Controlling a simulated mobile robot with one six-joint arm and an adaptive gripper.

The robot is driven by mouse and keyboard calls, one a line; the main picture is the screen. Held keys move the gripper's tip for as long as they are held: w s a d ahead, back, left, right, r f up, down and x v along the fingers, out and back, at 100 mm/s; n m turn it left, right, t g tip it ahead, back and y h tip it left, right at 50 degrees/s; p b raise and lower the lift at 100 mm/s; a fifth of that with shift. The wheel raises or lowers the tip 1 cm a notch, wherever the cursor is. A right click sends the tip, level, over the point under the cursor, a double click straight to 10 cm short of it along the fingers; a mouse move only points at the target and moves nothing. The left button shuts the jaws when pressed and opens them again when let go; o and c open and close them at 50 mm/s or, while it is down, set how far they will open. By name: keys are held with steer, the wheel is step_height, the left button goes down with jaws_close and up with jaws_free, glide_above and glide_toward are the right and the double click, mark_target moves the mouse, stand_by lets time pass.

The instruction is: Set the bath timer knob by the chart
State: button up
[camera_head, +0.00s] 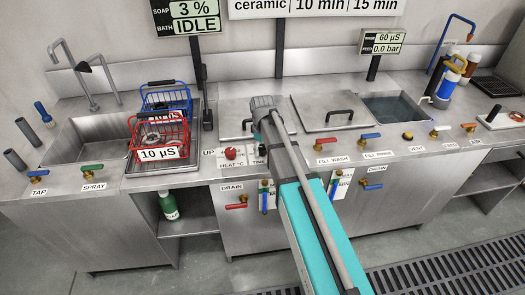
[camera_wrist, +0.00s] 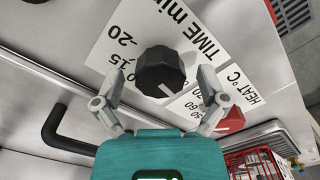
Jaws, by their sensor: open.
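The black timer knob (camera_wrist: 162,72) sits on a white plate marked "TIME min" in the wrist view. Its white pointer line faces the lower right of the picture, and the "20" and "15" marks show to its left. My open gripper (camera_wrist: 161,78) has one finger on each side of the knob; whether they touch it I cannot tell.
The red heat knob (camera_wrist: 232,120) is close beside the right finger. A black lid handle (camera_wrist: 62,135) is at the left. A display (camera_head: 187,16) reads soap 3 %, bath IDLE. Red (camera_head: 158,137) and blue (camera_head: 166,98) baskets stand left of the panel.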

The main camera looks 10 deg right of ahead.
stand_by(0.3)
steer(key=c, duration=1.1)
steer(key=shift+c, duration=0.2)
steer(key=shift+m, duration=0.4)
steer(key=m, duration=1.4)
steer(key=shift+m, duration=0.4)
